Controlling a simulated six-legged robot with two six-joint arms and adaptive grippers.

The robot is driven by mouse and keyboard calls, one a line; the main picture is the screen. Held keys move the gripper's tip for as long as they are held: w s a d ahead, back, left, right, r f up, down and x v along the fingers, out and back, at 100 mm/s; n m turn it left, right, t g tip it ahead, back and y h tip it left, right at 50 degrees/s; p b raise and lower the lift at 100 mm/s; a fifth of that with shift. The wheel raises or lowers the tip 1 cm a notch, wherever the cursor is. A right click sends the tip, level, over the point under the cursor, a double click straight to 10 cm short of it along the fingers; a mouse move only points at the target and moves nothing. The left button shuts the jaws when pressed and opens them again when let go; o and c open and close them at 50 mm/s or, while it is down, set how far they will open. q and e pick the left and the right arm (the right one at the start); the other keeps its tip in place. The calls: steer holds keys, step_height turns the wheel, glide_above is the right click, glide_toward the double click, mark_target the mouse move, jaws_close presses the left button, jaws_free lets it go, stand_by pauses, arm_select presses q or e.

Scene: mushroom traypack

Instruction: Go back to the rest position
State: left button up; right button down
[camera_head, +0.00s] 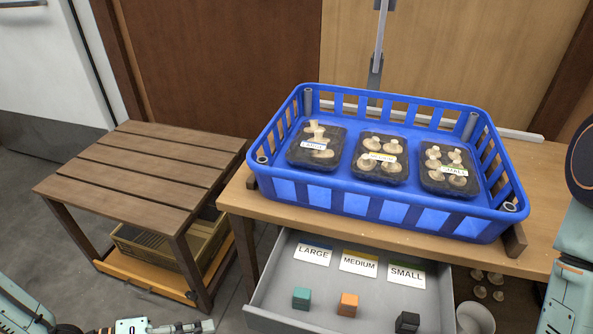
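My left arm comes in at the bottom left. What looks like my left gripper (185,327) is cut off by the bottom edge, low in front of the drawer, so its opening cannot be judged. Part of my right arm (572,285) shows at the right edge, but its gripper is out of view. In the blue crate (345,200) on the wooden table stand three black trays of mushrooms: a large one (315,146), a medium one (380,158) and a small one (449,169).
A grey drawer (268,297) stands open below the crate, with three label cards, a green cube (301,298), an orange cube (348,304) and a black cube (407,322). Several loose mushrooms and a white cup (475,318) are right of it. A slatted bench (150,165) stands at left.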

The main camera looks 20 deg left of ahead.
arm_select(q)
step_height(320, 180, down, 7)
steer(key=s+d+m+g+y, duration=0.1)
steer(key=d+m+g+y, duration=0.1)
steer(key=m+g+y, duration=0.4)
steer(key=s+m+g+y, duration=0.1)
steer(key=s+g+y, duration=0.1)
steer(key=s+y, duration=0.3)
steer(key=shift+s+d+r+m, duration=0.2)
steer(key=shift+s+r+m, duration=0.15)
steer(key=shift+s, duration=0.65)
steer(key=shift+s, duration=0.15)
